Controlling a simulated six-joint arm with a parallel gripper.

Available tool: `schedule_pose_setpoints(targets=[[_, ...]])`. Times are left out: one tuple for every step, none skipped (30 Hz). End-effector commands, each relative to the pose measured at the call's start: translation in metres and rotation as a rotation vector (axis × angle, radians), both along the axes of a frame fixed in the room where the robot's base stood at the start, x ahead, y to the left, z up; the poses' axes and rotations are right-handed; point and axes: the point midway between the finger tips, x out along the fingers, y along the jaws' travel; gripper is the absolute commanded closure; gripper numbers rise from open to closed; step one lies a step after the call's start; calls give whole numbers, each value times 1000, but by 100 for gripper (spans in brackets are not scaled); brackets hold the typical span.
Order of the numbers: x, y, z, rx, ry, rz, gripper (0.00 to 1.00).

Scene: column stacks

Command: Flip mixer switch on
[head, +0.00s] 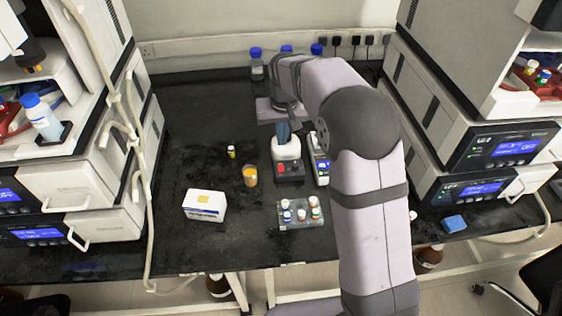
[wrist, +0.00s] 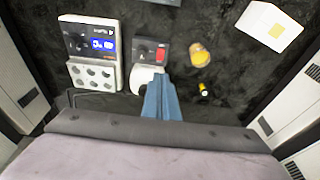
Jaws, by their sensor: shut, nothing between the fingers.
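The mixer (head: 291,174) stands on the black bench, with a white body behind and a dark front panel. Its red switch (head: 283,168) is on that panel, left of centre, and shows in the wrist view (wrist: 161,54) beside a dark knob. I cannot tell the switch's position. My gripper (head: 284,141) points down with blue fingers shut and empty, over the white rear part of the mixer. In the wrist view the fingertips (wrist: 159,80) overlap the white part, behind the switch. I cannot tell whether they touch it. The fingers hide some of the white part.
A device with a blue display (head: 322,174) stands close right of the mixer. A vial rack (head: 289,224) is in front. An amber jar (head: 250,177), a small yellow-capped vial (head: 231,152) and a white box (head: 200,212) are left. Blue-capped bottles (head: 257,70) stand behind.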

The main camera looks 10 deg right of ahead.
Motion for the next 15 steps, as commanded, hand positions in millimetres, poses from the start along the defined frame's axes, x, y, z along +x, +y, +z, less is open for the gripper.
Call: schedule_pose_setpoints(targets=[[1, 0, -1, 0, -1, 0, 100], [1, 0, 0, 0, 0, 0, 100], [1, 0, 1, 0, 0, 0, 100], [1, 0, 1, 0, 0, 0, 100], [1, 0, 1, 0, 1, 0, 100], [1, 0, 1, 0, 1, 0, 100], [1, 0, 2, 0, 0, 0, 100], [1, 0, 1, 0, 0, 0, 100], [1, 0, 1, 0, 0, 0, 100], [1, 0, 1, 0, 0, 0, 100], [1, 0, 1, 0, 0, 0, 100], [1, 0, 1, 0, 1, 0, 100], [1, 0, 0, 0, 1, 0, 100], [1, 0, -1, 0, 1, 0, 100], [2, 0, -3, 0, 1, 0, 100]])
